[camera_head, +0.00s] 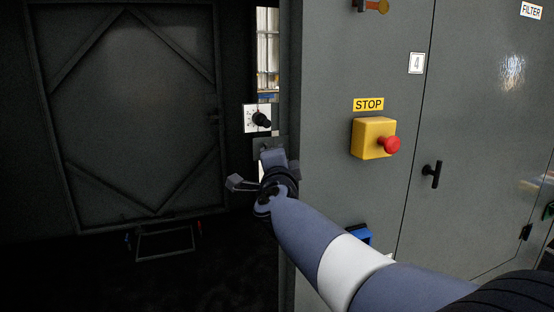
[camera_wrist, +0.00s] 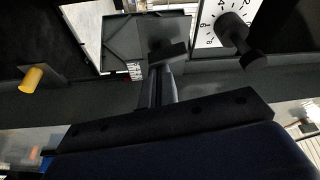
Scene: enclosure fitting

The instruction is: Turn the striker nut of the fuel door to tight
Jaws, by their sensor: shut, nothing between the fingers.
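My gripper (camera_head: 272,158) reaches up to a small grey plate (camera_head: 262,142) at the edge of the narrow opening, just below the dial. In the wrist view my gripper (camera_wrist: 165,58) is shut and empty, in front of a grey plate with a raised rim (camera_wrist: 128,42). I cannot make out the striker nut; it may be hidden behind the fingertips. I cannot tell whether the fingers touch the plate. I cannot tell which panel is the fuel door.
A white dial with a black knob (camera_head: 261,119) sits close above my gripper; in the wrist view the knob (camera_wrist: 236,36) is right of the fingers. A yellow box (camera_head: 369,139) with a red button stands right. A dark braced door (camera_head: 130,110) fills the left. A yellow cylinder (camera_wrist: 33,78) juts out.

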